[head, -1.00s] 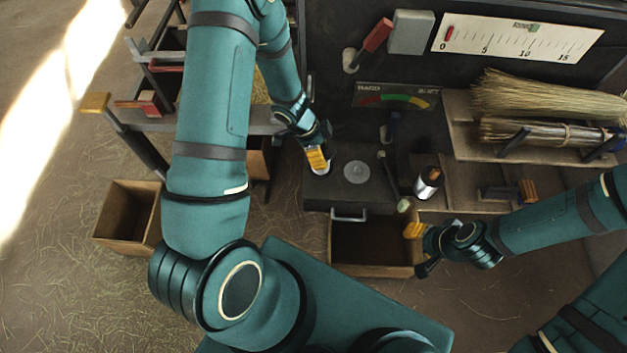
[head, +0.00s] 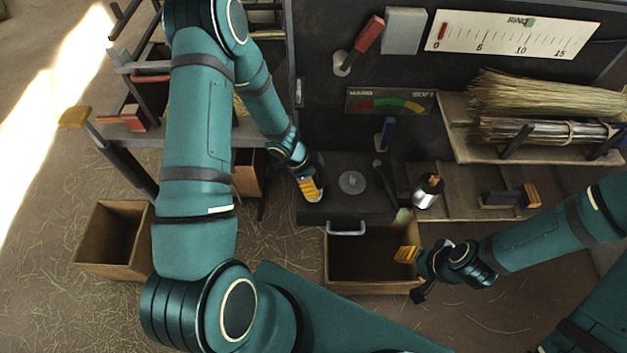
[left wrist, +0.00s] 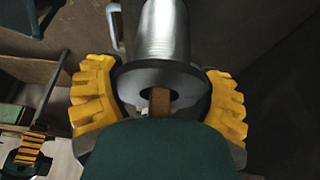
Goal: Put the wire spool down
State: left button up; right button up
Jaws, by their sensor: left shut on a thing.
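My left gripper (head: 311,188) is over the left part of the dark bench, left of a round grey disc (head: 351,182). In the left wrist view its yellow fingers stand on both sides of the wire spool (left wrist: 165,35), which has a silver drum and dark flange. A brown core shows in the flange's hole. The fingers are shut on the spool. In the head view the spool is mostly hidden behind the fingers; I cannot tell whether it touches the bench. My right gripper (head: 408,254) is over the open drawer's right side; its jaw gap is unclear.
A similar silver cylinder (head: 427,192) with dark ends stands at the bench's right. A box (head: 90,255) is on the floor at left. Straw bundles (head: 545,98) lie on the right shelf.

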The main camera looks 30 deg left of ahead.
pick_arm(q)
jog(key=o, duration=1.2)
jog(key=shift+o, duration=0.2)
jog(key=p+v, duration=0.5)
jog(key=v, duration=0.5)
jog(key=shift+r+p, duration=0.3)
jog(key=shift+r, duration=0.05)
jog(key=s+d+n, duration=0.4)
jog(key=d+n, duration=0.3)
jog(key=d, duration=0.1)
jog(key=s+d+n, duration=0.5)
jog(key=d+n, duration=0.2)
jog(key=shift+d+n+p, duration=0.3)
jog(key=shift+d+n, duration=0.1)
pick_arm(e)
notch_tip(320, 180, up, 6)
jog(key=w, duration=0.1)
jog(key=shift+w+d+r+t, duration=0.2)
jog(key=shift+w+t, duration=0.1)
jog(key=shift+w, duration=0.1)
